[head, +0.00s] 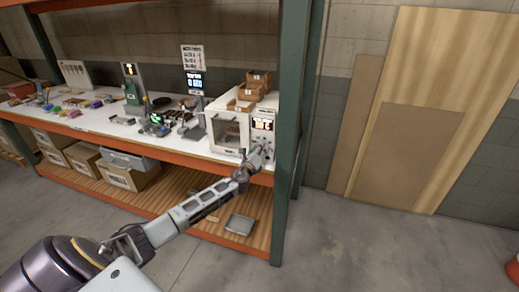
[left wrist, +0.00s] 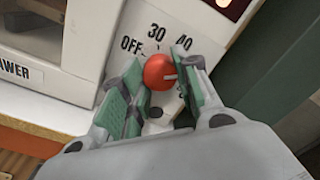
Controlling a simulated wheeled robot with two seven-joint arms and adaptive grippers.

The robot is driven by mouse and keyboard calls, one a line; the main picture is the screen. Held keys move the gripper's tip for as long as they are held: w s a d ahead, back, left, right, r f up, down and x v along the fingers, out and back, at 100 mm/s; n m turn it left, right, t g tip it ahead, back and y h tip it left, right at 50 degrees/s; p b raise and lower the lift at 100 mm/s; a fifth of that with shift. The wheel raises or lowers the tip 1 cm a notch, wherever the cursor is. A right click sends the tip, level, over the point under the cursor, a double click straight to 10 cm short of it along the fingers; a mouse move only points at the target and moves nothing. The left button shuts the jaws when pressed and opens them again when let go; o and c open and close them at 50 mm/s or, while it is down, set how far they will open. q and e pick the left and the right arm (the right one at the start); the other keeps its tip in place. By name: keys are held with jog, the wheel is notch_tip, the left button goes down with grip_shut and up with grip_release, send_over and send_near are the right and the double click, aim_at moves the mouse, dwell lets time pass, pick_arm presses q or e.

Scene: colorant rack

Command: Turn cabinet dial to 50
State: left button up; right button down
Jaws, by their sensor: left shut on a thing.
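The white cabinet (head: 226,104) stands at the right end of the upper shelf, with a control panel on its right side. In the left wrist view its red round dial (left wrist: 159,71) sits among printed marks OFF, 30 and 40. A pale line on the dial points right, just below the 40, toward my right finger. The marks beyond 40 are mostly hidden by that finger. My left gripper (left wrist: 158,88) has its green-padded fingers on both sides of the dial, shut on it. In the head view my left gripper (head: 259,156) reaches the panel's lower part. My right gripper is not in view.
A green rack post (head: 289,130) stands close to the right of the cabinet. Wooden trays (head: 250,92) sit on top of it. The orange shelf edge (head: 150,145) runs below my gripper. Tools and small items crowd the shelf to the left; the floor in front is mostly clear.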

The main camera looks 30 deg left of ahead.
pick_arm(q)
jog(key=shift+f+m, duration=0.15)
jog(key=shift+m, duration=0.45)
jog(key=o, duration=1)
jog(key=shift+s, duration=0.1)
jog(key=shift+s, duration=0.1)
jog(key=shift+v, duration=5.75)
